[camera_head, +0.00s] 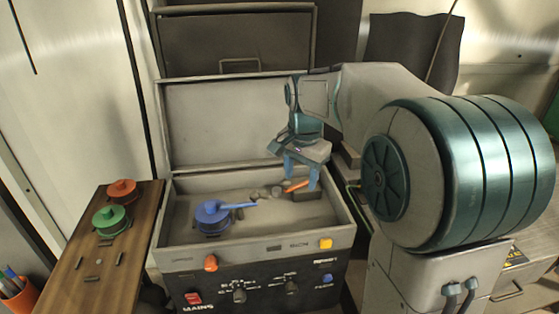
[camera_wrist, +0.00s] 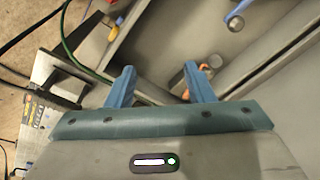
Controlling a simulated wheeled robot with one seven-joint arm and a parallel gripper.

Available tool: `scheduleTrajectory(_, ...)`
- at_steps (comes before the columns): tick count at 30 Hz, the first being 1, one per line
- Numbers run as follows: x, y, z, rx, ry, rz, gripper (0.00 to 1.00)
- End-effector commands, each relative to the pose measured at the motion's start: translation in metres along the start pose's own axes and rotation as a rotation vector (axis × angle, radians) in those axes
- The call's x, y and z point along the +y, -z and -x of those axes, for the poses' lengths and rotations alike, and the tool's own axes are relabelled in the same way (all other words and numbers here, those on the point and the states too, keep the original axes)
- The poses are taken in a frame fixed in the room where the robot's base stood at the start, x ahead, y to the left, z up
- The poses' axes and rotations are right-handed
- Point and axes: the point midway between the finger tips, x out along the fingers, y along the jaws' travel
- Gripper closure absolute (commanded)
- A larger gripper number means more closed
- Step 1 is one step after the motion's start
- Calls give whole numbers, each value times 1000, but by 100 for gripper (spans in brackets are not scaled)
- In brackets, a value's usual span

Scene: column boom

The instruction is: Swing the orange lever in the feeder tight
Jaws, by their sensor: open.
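The feeder (camera_head: 185,238) is a grey box with its lid raised, in the middle of the head view. The orange lever (camera_head: 297,186) is inside it at the right, on a small dark block. My gripper (camera_head: 300,179) hangs over the lever with its blue fingers open and pointing down. In the wrist view my gripper (camera_wrist: 160,66) is open, with nothing seen held between the fingers. A small orange part, likely the lever (camera_wrist: 186,94), shows beside the right finger and is partly hidden by it. I cannot tell whether they touch.
A blue round piece with an arm (camera_head: 212,213) sits left in the feeder. The box walls surround the gripper closely. The front panel has an orange knob (camera_head: 210,263) and a yellow one (camera_head: 325,243). A wooden board (camera_head: 88,272) at left carries red and green round pieces.

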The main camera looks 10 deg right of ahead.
Motion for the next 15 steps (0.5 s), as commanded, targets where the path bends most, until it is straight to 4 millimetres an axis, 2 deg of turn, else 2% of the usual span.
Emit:
scheduleTrajectory(1,-16,16,7,-11,-11,-67,52)
scheduleTrajectory(6,-60,59,8,-37,-46,-316,52)
scheduleTrajectory(10,-86,85,2,-48,-71,-482,52)
scheduleTrajectory(15,-105,104,-7,-56,-94,-628,52)
